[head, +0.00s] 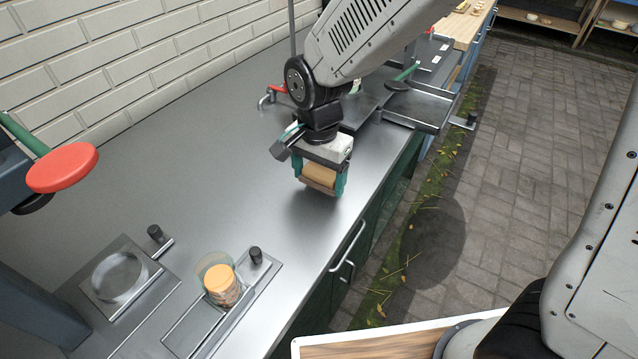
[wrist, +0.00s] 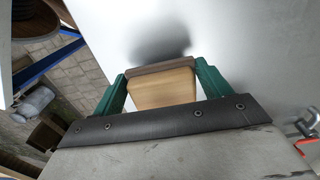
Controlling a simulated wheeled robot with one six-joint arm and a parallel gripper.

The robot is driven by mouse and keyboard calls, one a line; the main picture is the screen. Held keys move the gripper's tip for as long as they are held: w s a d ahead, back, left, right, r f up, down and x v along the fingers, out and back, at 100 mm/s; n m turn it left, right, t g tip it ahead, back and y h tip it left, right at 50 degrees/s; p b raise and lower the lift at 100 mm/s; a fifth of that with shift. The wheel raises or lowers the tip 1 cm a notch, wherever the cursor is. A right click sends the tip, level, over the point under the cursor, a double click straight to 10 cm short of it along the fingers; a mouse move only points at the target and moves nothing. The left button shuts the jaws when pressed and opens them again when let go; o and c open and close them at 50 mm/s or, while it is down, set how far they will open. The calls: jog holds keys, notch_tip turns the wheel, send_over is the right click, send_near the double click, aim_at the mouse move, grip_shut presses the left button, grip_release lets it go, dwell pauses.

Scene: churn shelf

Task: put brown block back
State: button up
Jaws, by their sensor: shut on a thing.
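My gripper (head: 320,184) is above the grey metal counter (head: 225,145), near its front edge. Its green fingers are shut on the brown block (head: 319,176), one finger on each side. In the wrist view the block (wrist: 163,87) shows a light wood face and a darker brown edge between the fingers of my gripper (wrist: 164,82). A dark shadow lies on the counter beyond the block. I cannot tell how far the block is above the surface.
A clear cup with an orange top (head: 220,282) stands on a metal plate at the front left. A plate with a round recess (head: 120,277) is beside it. A red disc on a green handle (head: 62,168) is at the left. The counter around my gripper is clear.

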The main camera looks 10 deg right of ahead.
notch_tip(320, 180, down, 3)
jog(key=shift+r, duration=0.1)
